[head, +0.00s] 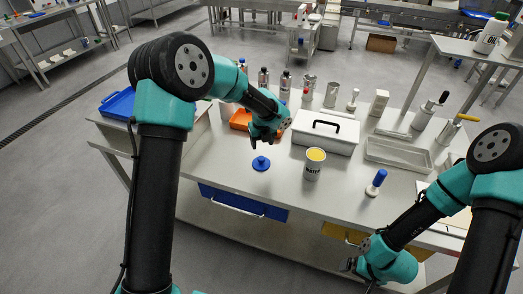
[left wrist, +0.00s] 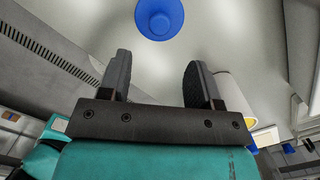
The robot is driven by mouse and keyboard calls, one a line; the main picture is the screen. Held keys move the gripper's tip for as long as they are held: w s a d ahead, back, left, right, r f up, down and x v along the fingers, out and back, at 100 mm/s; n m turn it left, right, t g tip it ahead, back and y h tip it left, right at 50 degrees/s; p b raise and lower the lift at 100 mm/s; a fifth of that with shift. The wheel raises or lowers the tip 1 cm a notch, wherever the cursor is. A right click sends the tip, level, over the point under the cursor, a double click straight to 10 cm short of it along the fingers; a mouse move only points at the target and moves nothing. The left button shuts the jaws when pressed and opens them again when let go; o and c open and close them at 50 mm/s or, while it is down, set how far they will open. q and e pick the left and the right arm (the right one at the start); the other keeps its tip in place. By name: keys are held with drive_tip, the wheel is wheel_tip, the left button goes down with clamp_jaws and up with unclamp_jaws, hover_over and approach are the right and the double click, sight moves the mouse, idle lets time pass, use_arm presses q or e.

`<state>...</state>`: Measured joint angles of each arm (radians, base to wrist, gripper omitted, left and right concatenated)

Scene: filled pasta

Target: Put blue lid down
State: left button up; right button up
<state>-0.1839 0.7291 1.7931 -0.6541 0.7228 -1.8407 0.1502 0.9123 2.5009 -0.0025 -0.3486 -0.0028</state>
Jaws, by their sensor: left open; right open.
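The blue lid (head: 261,163) lies flat on the white table, with its small knob up. It also shows in the left wrist view (left wrist: 160,18), at the top, beyond the fingers and apart from them. My left gripper (head: 258,143) is open and empty above the table, just behind the lid in the head view. Its two fingers show well apart in the left wrist view (left wrist: 155,80). A white cup (head: 314,166) with a yellow top stands to the right of the lid, open to view. My right gripper (head: 350,267) is open, low at the table's front right, and holds nothing visible.
A white box with a black handle (head: 324,133) stands behind the cup. A blue-handled stamp-like tool (head: 376,183) stands to the right. The table front around the lid is clear.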

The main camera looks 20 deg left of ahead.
use_arm(q)
drive_tip(key=shift+s+r, duration=0.15)
drive_tip(key=shift+r, duration=0.85)
